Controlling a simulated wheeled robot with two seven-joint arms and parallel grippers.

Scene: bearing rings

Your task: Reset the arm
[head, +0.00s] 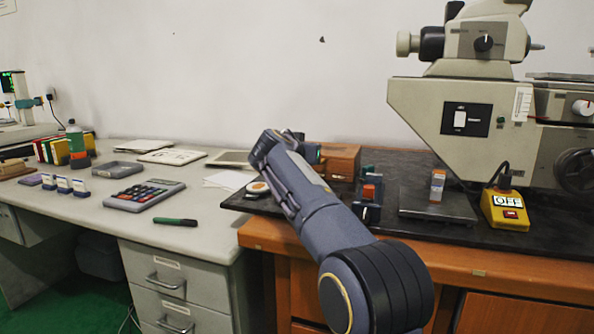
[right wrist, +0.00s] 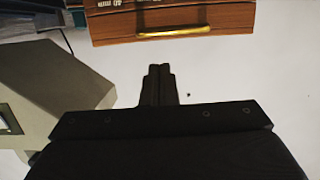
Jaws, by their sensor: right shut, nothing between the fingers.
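My right arm (head: 320,215) reaches up from the lower right of the head view, in front of the dark bench mat. Its hand end is by the wooden box (head: 340,160), and the fingers are not clearly seen there. In the right wrist view my right gripper (right wrist: 160,69) has its two dark fingers together with nothing between them. The wooden box with a brass handle (right wrist: 174,32) shows beyond the fingertips, apart from them. My left gripper is not in view.
A large grey machine (head: 445,110) stands on the dark mat (head: 520,240) at right. A yellow OFF switch box (head: 505,208), a metal plate (head: 435,207) and a red-topped fixture (head: 369,198) are near. A calculator (head: 145,195) and green marker (head: 175,222) lie on the left desk.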

